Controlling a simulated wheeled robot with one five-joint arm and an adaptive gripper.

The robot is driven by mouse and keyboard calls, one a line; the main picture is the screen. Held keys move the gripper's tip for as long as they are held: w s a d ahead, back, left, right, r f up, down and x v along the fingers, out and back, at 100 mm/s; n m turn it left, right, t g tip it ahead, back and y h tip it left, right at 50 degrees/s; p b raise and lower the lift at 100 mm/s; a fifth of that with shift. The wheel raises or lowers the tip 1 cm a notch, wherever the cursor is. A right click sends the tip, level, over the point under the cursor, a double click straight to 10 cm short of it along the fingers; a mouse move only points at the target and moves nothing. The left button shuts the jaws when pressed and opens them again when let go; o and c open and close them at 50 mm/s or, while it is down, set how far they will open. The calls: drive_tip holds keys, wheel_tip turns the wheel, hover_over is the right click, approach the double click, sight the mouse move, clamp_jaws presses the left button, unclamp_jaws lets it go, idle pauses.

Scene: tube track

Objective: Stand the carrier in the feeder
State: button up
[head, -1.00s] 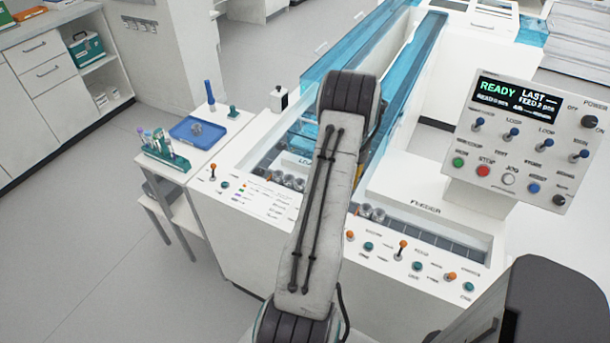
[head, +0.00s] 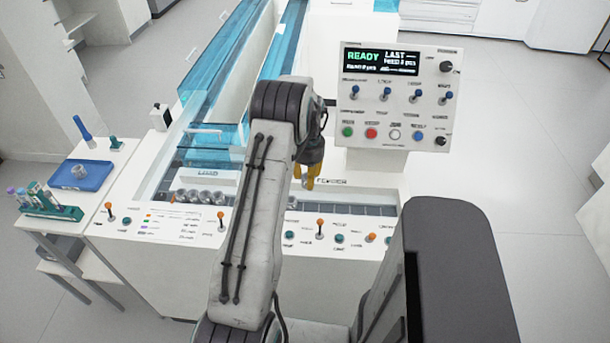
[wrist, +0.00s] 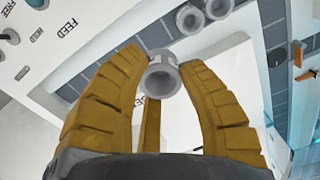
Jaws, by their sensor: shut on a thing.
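My gripper (head: 310,178) shows yellow fingers just right of my arm in the head view, in front of the feeder's label. In the wrist view my gripper (wrist: 165,85) is shut on a grey, hollow, ring-ended carrier (wrist: 160,80), held between the fingertips with its open end facing the camera. I cannot make out the held carrier in the head view. The feeder (head: 360,209) is a long dark channel in the white bench front, below and right of the gripper. Its near left part is hidden behind my arm.
Several carriers (head: 200,196) stand in the loading channel on the left; two carriers (wrist: 190,18) show in a channel in the wrist view. A control panel (head: 395,97) reading READY rises behind the feeder. Switches (head: 320,226) line the bench front. A blue tray (head: 82,176) lies at left.

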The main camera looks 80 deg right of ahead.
drive_tip(key=b, duration=0.5)
hover_over(307, 209)
drive_tip(key=shift+d+f, duration=0.15)
drive_tip(key=shift+f, duration=2)
drive_tip(key=shift+d+f, duration=0.1)
drive_tip(key=shift+f, duration=2.05)
drive_tip(key=shift+f+b, duration=0.5)
drive_tip(key=shift+b, duration=0.3)
drive_tip(key=shift+f+b, duration=0.35)
drive_tip(key=shift+b, duration=0.15)
drive_tip(key=shift+a+f+b, duration=0.3)
drive_tip(key=shift+f+b, duration=0.15)
drive_tip(key=shift+f, duration=0.15)
drive_tip(key=o, duration=0.8)
drive_tip(key=shift+o, duration=0.2)
drive_tip(key=r, duration=1.2)
drive_tip(key=shift+s+d+r, duration=0.15)
drive_tip(key=shift+d+r, duration=0.05)
drive_tip(key=shift+r, duration=0.2)
